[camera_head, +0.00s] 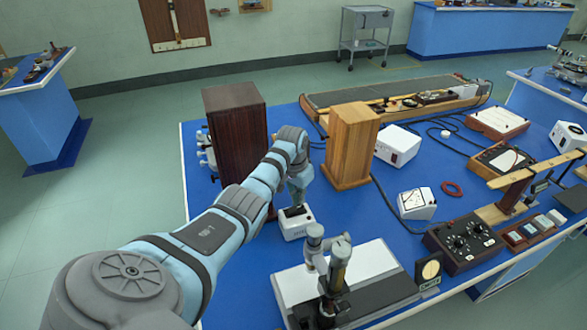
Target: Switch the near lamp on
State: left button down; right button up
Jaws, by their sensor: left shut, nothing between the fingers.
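My left arm reaches in from the bottom left over the blue bench. My left gripper (297,204) points down, shut and empty, at a small white box with a dark top (295,230). The fingertips are at or just above the dark top; I cannot tell whether they touch. A tall dark wooden housing (233,125) stands behind my forearm, and a lighter wooden housing (350,145) stands to the right. Which one is the near lamp is not clear, and I see no glow. My forearm hides the dark housing's lower part. My right gripper is not in view.
A microscope-like instrument (335,270) on a white-topped base stands in front of the small box. A white unit (397,145), a white meter (416,204) and a black knob box (463,243) stand to the right. Black cables cross the bench. Bare bench lies left of the microscope.

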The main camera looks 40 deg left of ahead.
aim_at(299, 207)
pick_arm(q)
jog(key=shift+f+b, duration=0.65)
jog(key=shift+f, duration=0.4)
dwell(0.4)
jog(key=shift+s, duration=0.1)
notch_tip(299, 207, up, 7)
jog(key=p, duration=0.8)
jog(key=shift+r, duration=0.2)
jog(key=shift+f, duration=0.15)
jog(key=shift+f, duration=0.1)
